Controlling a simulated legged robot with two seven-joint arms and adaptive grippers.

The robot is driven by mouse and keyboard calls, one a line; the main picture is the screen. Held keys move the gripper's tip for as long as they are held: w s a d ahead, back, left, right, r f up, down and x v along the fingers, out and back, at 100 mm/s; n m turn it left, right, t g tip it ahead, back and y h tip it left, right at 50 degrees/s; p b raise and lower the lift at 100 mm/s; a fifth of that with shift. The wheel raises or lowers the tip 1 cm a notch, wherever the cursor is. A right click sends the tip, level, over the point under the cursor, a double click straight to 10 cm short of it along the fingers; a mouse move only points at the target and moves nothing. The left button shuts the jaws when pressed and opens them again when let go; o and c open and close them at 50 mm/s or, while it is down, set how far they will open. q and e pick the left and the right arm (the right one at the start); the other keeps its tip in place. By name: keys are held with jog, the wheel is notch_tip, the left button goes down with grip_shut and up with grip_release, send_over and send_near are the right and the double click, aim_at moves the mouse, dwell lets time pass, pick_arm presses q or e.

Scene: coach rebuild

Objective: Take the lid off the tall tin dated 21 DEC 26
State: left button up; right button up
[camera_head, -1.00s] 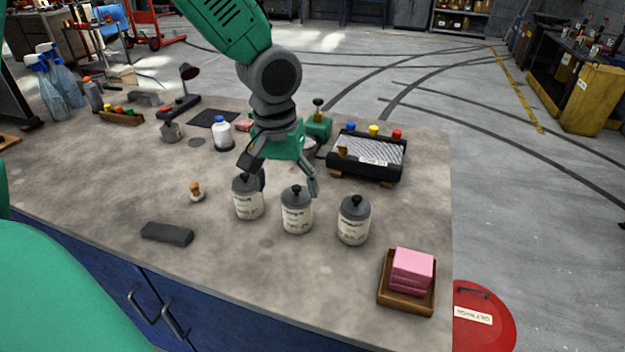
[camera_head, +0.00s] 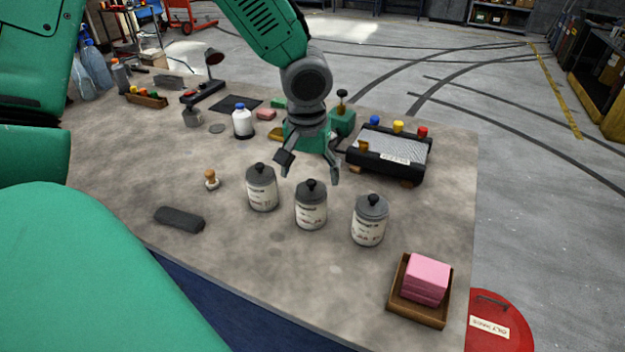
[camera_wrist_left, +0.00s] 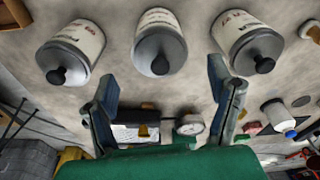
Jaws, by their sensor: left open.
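Three tall white tins with grey lids and black knobs stand in a row on the bench: the left tin (camera_head: 262,190), the middle tin (camera_head: 310,207) and the right tin (camera_head: 369,221). All three lids are on. The dates on their labels are too small to read. My left gripper (camera_head: 310,174) is open and empty, just behind and above the middle tin. In the left wrist view, the fingers (camera_wrist_left: 163,82) are spread apart, with the middle tin (camera_wrist_left: 160,42) beyond the gap between them. My right gripper is not in view.
A wooden tray (camera_head: 419,315) with pink blocks lies at front right. A black box with coloured knobs (camera_head: 390,156) stands behind the right tin. A small wooden-knobbed piece (camera_head: 211,180) and a dark block (camera_head: 180,219) lie left of the tins. The front bench is mostly clear.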

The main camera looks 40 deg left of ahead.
aim_at(312, 181)
pick_arm(q)
jog(key=f, duration=0.2)
jog(key=shift+w+f, duration=0.25)
jog(key=shift+f, duration=0.15)
jog(key=shift+w+a+f, duration=0.15)
jog(key=shift+w+f, duration=0.05)
jog(key=shift+f, duration=0.25)
jog(key=shift+s+a, duration=0.1)
jog(key=shift+a, duration=0.05)
jog(key=c, duration=1)
jog(key=shift+d, duration=0.2)
jog(key=shift+c, duration=0.2)
